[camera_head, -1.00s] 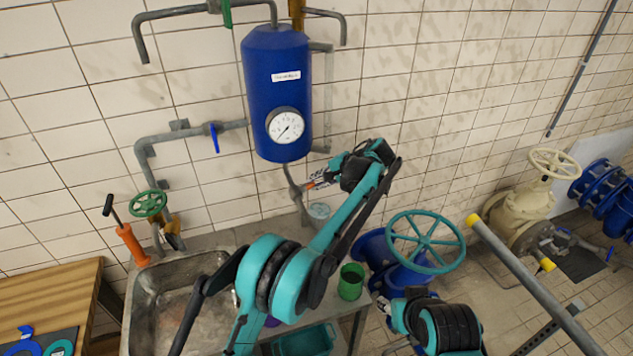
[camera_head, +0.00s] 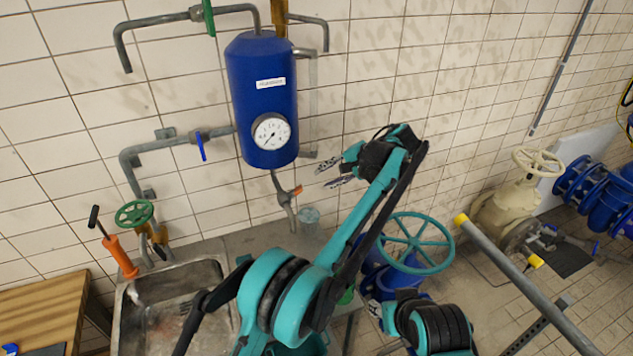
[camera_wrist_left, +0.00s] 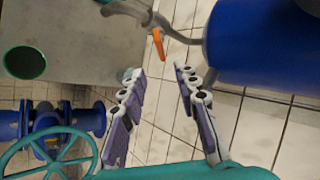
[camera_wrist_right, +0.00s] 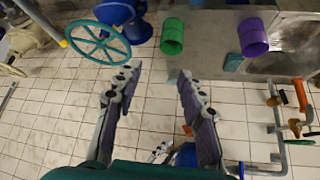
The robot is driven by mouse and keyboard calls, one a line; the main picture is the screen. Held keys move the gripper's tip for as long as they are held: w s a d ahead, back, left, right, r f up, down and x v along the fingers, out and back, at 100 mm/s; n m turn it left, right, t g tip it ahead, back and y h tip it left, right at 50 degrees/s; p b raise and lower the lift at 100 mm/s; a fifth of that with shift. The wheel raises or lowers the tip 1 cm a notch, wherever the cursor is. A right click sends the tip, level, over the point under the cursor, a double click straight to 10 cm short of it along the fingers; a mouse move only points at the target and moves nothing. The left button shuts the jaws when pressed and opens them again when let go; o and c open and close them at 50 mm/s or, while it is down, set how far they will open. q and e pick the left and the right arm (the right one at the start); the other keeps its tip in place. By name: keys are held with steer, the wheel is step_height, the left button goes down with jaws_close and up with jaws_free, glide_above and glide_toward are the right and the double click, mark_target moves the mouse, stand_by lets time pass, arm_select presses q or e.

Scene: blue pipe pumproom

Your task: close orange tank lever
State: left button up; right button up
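The blue tank (camera_head: 262,90) with its round gauge hangs on the tiled wall. Below it, a grey pipe runs down with the orange lever (camera_head: 296,191) on it; the lever also shows in the left wrist view (camera_wrist_left: 158,43). My left gripper (camera_head: 331,174) is open and empty, to the right of the lever and a little above it, clear of it. In the left wrist view its two fingers (camera_wrist_left: 157,84) stand apart, with the lever beyond the tips. My right gripper (camera_wrist_right: 155,73) is open and empty in its wrist view; its fingers cannot be made out in the head view.
A sink (camera_head: 175,310) and metal counter stand below the tank. A teal handwheel (camera_head: 416,243) is to the right. A blue-handled valve (camera_head: 201,146) sits on the left pipe. A slanted grey bar (camera_head: 525,285) crosses the right side. The wall around the left gripper is clear.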

arm_select(q)
steer(key=shift+s+d+r, duration=0.3)
steer(key=shift+d+r, duration=0.1)
steer(key=shift+r, duration=0.05)
